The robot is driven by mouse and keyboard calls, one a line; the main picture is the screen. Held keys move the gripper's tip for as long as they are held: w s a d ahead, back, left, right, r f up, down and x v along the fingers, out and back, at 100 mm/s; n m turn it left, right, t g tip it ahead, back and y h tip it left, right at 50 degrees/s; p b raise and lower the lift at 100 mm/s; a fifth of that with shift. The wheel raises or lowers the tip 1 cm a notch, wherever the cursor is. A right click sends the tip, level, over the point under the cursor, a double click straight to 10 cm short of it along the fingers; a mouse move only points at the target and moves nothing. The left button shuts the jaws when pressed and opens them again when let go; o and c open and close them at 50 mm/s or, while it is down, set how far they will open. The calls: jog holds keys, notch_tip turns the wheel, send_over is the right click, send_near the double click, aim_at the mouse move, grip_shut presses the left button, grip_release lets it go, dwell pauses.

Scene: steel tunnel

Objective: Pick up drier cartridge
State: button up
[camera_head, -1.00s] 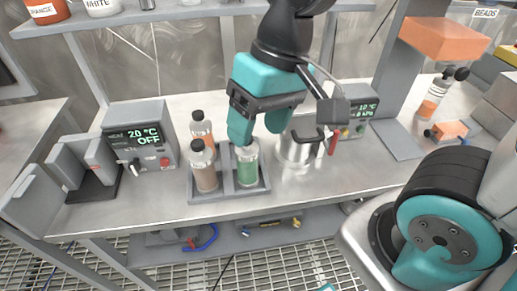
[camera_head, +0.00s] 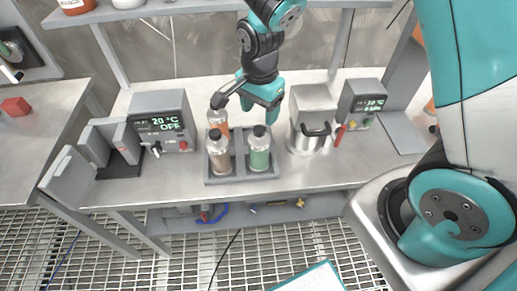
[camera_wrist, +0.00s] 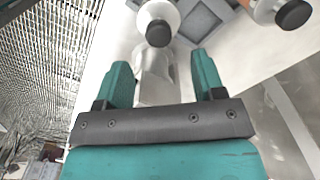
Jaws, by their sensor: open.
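Several clear bottles with dark caps stand in a grey tray (camera_head: 240,179) on the bench: one with orange contents (camera_head: 218,119) at the back left, one brown (camera_head: 219,156) at the front left and one green (camera_head: 259,152) at the front right. I cannot tell which thing is the drier cartridge. My gripper (camera_head: 260,103) is open and empty, fingers down, above the back right of the tray. In the wrist view, a bottle with a black cap (camera_wrist: 158,33) lies just beyond my open fingers (camera_wrist: 160,62); another black cap (camera_wrist: 293,14) is at the upper right.
Left is a controller (camera_head: 160,122) reading 20 °C OFF, beside a grey stand (camera_head: 120,150). A shelf (camera_head: 180,12) runs above. The bench front is clear.

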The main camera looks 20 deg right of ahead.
aim_at(259, 128)
jog(key=shift+s+a+f+p, duration=0.1)
jog(key=shift+f+p, duration=0.95)
jog(key=shift+f, duration=2.6)
grip_shut()
